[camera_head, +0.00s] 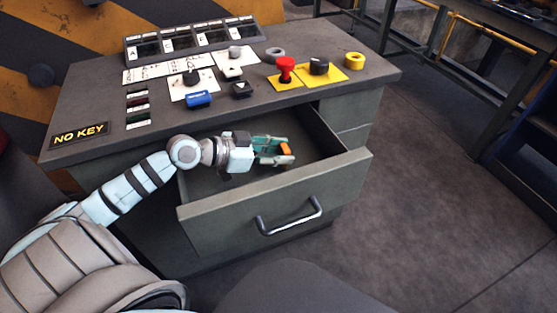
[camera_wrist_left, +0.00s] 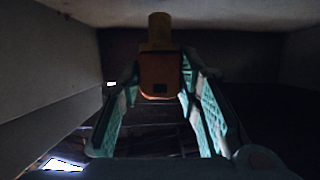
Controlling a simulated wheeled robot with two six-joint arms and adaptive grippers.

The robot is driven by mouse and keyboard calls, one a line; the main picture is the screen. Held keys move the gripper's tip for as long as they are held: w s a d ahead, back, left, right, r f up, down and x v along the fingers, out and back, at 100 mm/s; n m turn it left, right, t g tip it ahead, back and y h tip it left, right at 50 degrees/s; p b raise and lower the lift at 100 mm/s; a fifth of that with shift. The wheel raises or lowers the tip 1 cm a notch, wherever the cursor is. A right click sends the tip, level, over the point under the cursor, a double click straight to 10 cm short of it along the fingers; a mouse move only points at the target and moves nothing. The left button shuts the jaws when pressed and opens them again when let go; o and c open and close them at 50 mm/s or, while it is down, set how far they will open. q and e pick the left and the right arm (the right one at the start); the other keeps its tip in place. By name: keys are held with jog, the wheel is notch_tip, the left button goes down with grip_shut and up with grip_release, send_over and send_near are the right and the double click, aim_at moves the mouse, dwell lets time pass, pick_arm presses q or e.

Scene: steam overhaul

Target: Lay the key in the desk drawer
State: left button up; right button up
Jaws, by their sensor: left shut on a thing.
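The desk drawer (camera_head: 285,197) is pulled open at the front of the grey desk. My left gripper (camera_head: 285,151) reaches in from the left over the drawer's opening, its fingers at or below the rim. It is shut on the key, whose orange part (camera_head: 287,149) shows between the fingertips. In the left wrist view the key (camera_wrist_left: 159,75) has an orange head and a dull yellowish end pointing away, between the teal fingers (camera_wrist_left: 160,95). The dark drawer walls surround it there. I cannot tell whether the key touches the drawer floor. My right gripper is not in view.
The desk top (camera_head: 335,85) carries a red button (camera_head: 286,68), a blue item (camera_head: 199,99), several knobs and a "NO KEY" sign (camera_head: 80,134). The drawer's front panel with its handle (camera_head: 289,217) stands out toward me. Open floor (camera_head: 450,190) lies to the right.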

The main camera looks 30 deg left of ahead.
pick_arm(q)
jog(key=shift+f, duration=0.6)
jog(key=shift+r, duration=0.1)
jog(key=shift+f, duration=0.2)
jog(key=o, duration=1.2)
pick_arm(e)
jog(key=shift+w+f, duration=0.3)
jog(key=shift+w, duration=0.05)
pick_arm(q)
jog(key=shift+r, duration=0.1)
